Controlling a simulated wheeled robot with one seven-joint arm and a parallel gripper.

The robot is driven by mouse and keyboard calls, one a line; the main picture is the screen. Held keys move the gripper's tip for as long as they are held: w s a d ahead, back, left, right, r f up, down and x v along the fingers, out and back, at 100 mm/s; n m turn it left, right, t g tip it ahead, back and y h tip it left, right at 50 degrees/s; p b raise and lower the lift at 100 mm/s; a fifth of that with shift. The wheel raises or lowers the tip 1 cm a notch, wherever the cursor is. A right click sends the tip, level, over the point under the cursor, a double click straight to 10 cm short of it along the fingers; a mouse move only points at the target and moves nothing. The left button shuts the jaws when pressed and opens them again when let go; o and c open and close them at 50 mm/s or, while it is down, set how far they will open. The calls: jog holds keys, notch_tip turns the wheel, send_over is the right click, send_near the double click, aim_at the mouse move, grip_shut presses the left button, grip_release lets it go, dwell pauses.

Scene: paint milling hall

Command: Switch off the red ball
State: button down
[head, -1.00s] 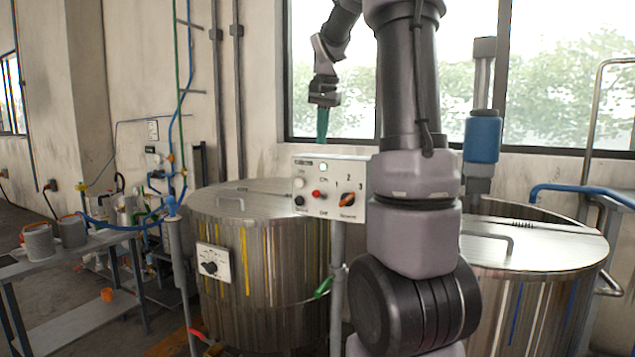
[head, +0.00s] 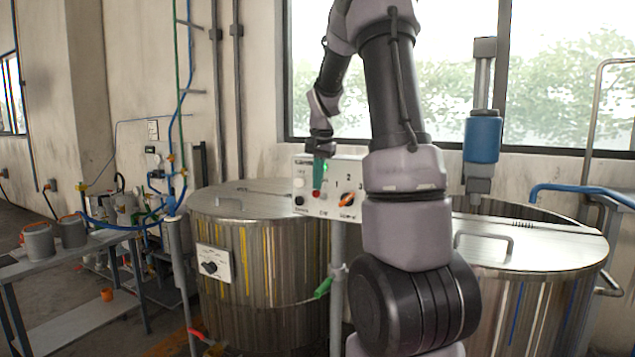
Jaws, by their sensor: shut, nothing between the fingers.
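The red ball (head: 316,193) is a small round red knob on the white control panel (head: 300,164), in the lower left part of its face.
The panel also carries a white knob (head: 299,183), a black knob (head: 299,200) and an orange selector (head: 347,200). Steel vats with lids stand at the left (head: 270,240) and right (head: 545,250). A grey bench (head: 75,250) with pots is at far left.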

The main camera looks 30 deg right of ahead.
aim_at(314, 193)
jog(key=shift+f, duration=0.1)
dwell(0.4)
jog(key=f, duration=0.1)
jog(key=s+a+f+t+h, duration=0.1)
jog(key=a+f+h, duration=0.1)
jog(key=shift+s+f+t, duration=0.25)
jog(key=shift+f+t, duration=0.05)
jog(key=shift+t, duration=0.1)
jog(key=shift+d, duration=0.1)
jog(key=shift+r, duration=0.15)
jog(key=shift+r, duration=0.7)
jog(key=shift+r, duration=0.1)
